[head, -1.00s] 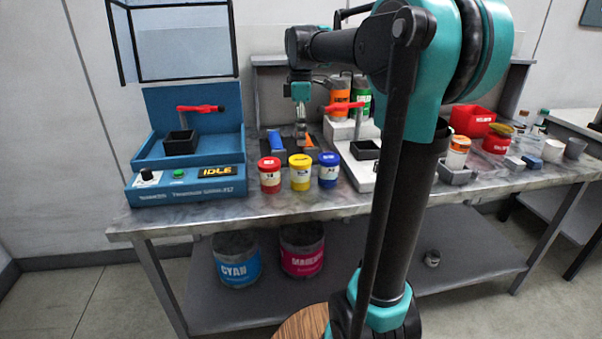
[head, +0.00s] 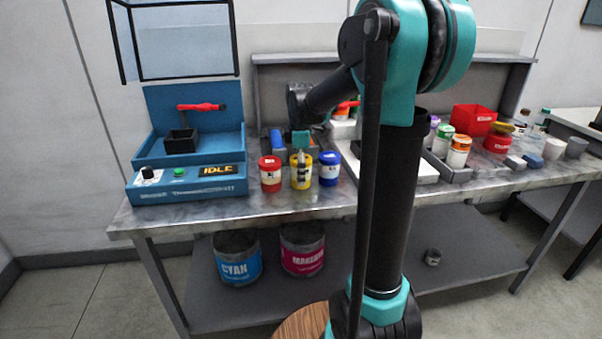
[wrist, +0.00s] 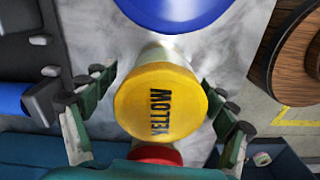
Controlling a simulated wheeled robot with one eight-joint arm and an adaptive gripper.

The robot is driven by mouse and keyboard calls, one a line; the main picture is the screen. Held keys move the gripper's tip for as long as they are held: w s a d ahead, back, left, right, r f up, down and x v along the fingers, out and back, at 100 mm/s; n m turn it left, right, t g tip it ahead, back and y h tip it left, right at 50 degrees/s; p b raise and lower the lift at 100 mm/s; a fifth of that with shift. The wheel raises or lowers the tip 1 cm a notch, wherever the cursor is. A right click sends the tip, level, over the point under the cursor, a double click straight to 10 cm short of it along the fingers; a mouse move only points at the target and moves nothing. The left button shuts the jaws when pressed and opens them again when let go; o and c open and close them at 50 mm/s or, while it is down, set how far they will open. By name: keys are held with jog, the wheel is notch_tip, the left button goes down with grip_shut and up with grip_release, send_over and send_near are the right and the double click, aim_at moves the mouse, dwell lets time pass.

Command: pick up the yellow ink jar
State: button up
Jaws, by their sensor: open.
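The yellow ink jar (head: 301,183) stands upright on the metal bench between the red jar (head: 270,174) and the blue jar (head: 329,169). My gripper (head: 301,165) is over it in the head view and hides part of its lid and front. In the wrist view the yellow lid (wrist: 161,101), marked YELLOW, lies between the two spread fingers of my gripper (wrist: 160,105). A gap shows between each finger and the lid. The blue lid (wrist: 172,12) shows at the top edge and a bit of red lid (wrist: 156,154) below.
The blue machine (head: 190,185) with an IDLE display stands left of the jars. A white station (head: 405,170) and a rack with several jars are at the right. CYAN (head: 237,258) and MAGENTA (head: 302,250) buckets sit on the lower shelf. Bench in front of the jars is clear.

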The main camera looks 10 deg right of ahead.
jog(key=shift+f, duration=0.5)
jog(key=c, duration=1.6)
